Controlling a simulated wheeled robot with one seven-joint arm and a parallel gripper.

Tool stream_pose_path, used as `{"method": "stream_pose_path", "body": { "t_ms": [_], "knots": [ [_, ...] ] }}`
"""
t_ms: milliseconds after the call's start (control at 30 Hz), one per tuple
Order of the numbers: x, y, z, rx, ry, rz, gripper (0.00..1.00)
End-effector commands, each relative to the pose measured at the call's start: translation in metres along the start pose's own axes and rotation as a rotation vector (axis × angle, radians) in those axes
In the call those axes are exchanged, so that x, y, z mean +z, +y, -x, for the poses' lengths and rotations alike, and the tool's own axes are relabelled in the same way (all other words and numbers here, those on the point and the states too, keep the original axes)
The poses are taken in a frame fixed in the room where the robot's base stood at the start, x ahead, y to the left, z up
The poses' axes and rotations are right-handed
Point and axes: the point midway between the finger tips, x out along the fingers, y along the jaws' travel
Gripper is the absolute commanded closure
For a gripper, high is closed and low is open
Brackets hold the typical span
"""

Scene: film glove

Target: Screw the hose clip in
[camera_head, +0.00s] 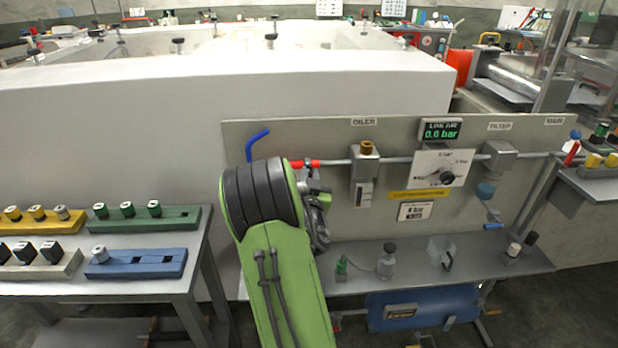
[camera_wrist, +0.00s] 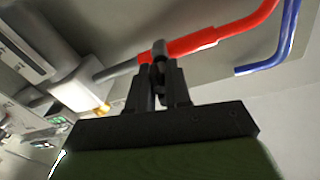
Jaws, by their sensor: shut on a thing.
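My green arm reaches up to the panel, and my gripper (camera_head: 316,186) is partly hidden behind its dark wrist in the head view. In the wrist view my gripper (camera_wrist: 163,72) has its two black fingers close together on a small grey piece, which looks like the hose clip (camera_wrist: 159,48). The piece sits at the end of the red hose (camera_wrist: 205,38), where it meets the grey pipe (camera_wrist: 117,70). How far the clip is screwed in cannot be told. The red hose (camera_head: 305,163) also shows in the head view beside my wrist.
A bent blue tube (camera_head: 257,142) stands at the panel's left end. The oiler block (camera_head: 365,160) is right of my gripper. The gauge display (camera_head: 440,130) reads 0.0 bar. Small bottles stand on the shelf (camera_head: 460,262) below. A bench with coloured racks (camera_head: 150,217) is at left.

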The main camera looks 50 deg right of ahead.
Motion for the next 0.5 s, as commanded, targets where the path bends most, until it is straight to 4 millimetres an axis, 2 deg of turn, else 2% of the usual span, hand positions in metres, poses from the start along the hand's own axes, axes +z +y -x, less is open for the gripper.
{"method": "stream_pose_path", "body": {
  "t_ms": [500],
  "knots": [
    [0.0042,0.0024,0.0015,0.042,-0.045,-0.488,1.00]
  ]
}}
